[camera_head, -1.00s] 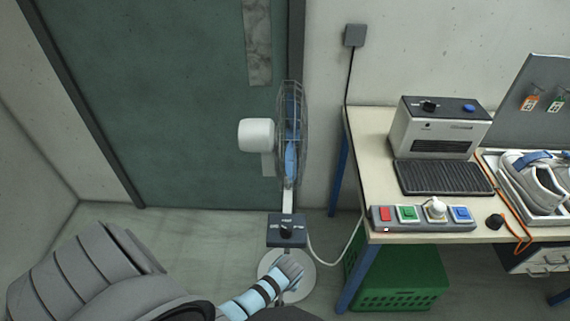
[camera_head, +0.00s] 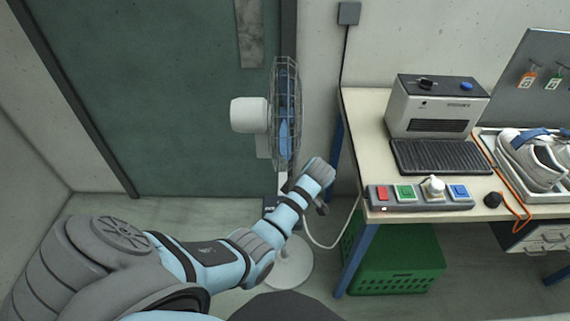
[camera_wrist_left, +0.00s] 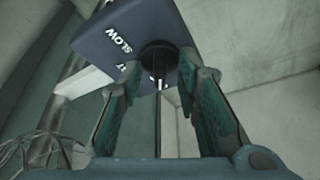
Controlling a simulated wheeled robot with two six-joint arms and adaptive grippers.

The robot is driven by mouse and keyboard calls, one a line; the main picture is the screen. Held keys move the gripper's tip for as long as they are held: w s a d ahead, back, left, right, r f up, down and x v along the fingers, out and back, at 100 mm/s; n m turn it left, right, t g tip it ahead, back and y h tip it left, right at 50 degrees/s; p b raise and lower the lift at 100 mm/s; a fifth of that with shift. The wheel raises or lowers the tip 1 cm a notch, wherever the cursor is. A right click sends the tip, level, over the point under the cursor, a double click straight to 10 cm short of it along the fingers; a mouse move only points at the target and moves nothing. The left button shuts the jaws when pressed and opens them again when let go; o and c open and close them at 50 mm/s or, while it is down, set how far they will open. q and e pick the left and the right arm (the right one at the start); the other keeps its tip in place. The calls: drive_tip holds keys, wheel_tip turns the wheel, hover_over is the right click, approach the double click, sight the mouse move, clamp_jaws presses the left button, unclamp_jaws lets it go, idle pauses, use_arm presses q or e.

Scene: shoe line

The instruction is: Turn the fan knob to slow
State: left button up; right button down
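The fan (camera_head: 285,120) stands on a round white base (camera_head: 290,265) in front of the green door. Its dark blue control box (camera_head: 269,206) is mostly hidden behind my left arm in the head view. In the left wrist view the box (camera_wrist_left: 110,38) shows the word SLOW and part of another label. The black round knob (camera_wrist_left: 158,56) sticks out of the box between the fingers. My left gripper (camera_wrist_left: 160,78) is open, with one finger on either side of the knob and gaps visible. I cannot tell whether either finger touches it. My right gripper is not in view.
A workbench (camera_head: 370,130) stands to the right, with a grey machine (camera_head: 437,105), a button panel (camera_head: 418,197) and a tray of shoes. A green crate (camera_head: 395,270) sits under it. The fan's cable (camera_head: 335,240) curves along the floor between fan and bench.

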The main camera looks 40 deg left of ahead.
use_arm(q)
drive_tip(key=shift+f, duration=0.1)
clamp_jaws()
idle(0.3)
